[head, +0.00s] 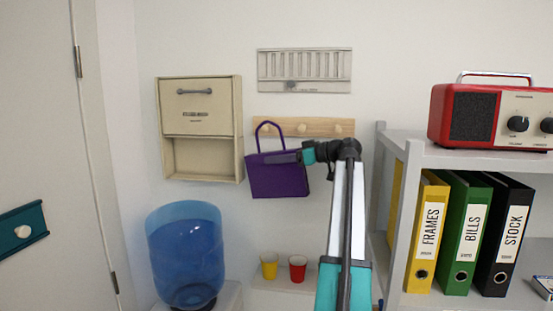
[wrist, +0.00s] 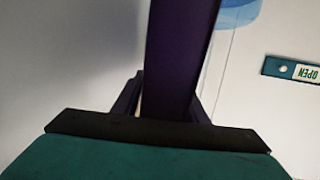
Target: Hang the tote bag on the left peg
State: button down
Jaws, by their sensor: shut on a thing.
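The purple tote bag (head: 279,180) hangs upright in front of the wall, its handle loop standing up above it. My gripper (head: 284,158) comes from the right and is shut on the upper part of the bag. In the wrist view a purple strip of the bag (wrist: 178,55) runs between my gripper's fingers (wrist: 165,102). The wooden peg rail (head: 320,127) is on the wall behind. Its left peg (head: 267,130) shows inside the handle loop, below the loop's top. I cannot tell whether the loop is around that peg or in front of it. The other pegs look bare.
A beige wall cabinet (head: 238,130) is close left of the bag, and a vent panel (head: 305,70) is above the rail. Below are a blue water bottle (head: 185,255), a yellow cup (head: 269,266) and a red cup (head: 298,269). A grey shelf (head: 410,200) stands to the right.

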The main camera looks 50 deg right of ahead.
jog(key=shift+w+d+f+b, duration=0.5)
jog(key=shift+d+b, duration=0.25)
jog(key=shift+b, duration=0.15)
jog(key=shift+f+b, duration=0.3)
dwell(0.4)
jog(key=c, duration=1.4)
grip_release()
jog(key=shift+d, duration=0.1)
jog(key=o, duration=0.4)
jog(key=shift+d, duration=0.15)
jog(key=shift+r, duration=0.15)
